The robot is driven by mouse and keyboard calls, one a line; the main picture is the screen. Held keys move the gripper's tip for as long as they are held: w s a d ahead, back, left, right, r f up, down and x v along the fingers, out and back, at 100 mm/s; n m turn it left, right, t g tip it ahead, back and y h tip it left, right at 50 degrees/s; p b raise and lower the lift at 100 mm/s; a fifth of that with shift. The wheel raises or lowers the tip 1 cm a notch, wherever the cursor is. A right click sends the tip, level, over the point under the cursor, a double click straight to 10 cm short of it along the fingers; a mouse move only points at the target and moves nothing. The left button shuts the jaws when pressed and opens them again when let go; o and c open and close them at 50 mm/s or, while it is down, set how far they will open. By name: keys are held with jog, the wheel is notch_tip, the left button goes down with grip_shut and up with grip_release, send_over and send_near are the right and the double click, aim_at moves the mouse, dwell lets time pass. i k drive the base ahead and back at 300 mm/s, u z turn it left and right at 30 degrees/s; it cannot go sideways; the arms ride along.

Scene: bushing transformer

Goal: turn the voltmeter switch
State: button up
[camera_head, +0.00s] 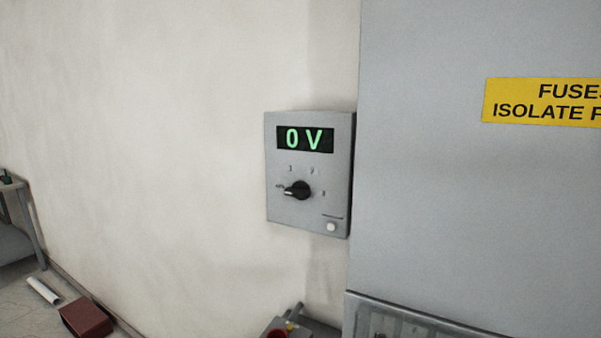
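The voltmeter (344,165) is a grey box on the pale wall, just left of a large grey cabinet. Its dark display (305,139) reads "0 V" in green. Below the display is the voltmeter switch (299,189), a round black knob with its pointer end toward the left. Small marks stand around the knob, too small to read surely. A round white button (331,227) sits at the lower right of the box. My gripper is not in view.
The large grey cabinet (440,200) with a yellow label (545,101) fills the right side. At lower left are a table (14,187), a white tube (43,290) and a dark red block (86,318) on the floor. Some equipment (287,328) shows below the voltmeter.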

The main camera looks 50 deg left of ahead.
aim_at(299, 190)
jog(key=k, duration=0.25)
jog(key=u, duration=3.2)
jog(key=k, duration=0.9)
jog(key=z, duration=1.05)
jog(key=i, duration=1)
jog(key=z, duration=0.65)
jog(key=k, duration=0.15)
jog(key=u, duration=1.15)
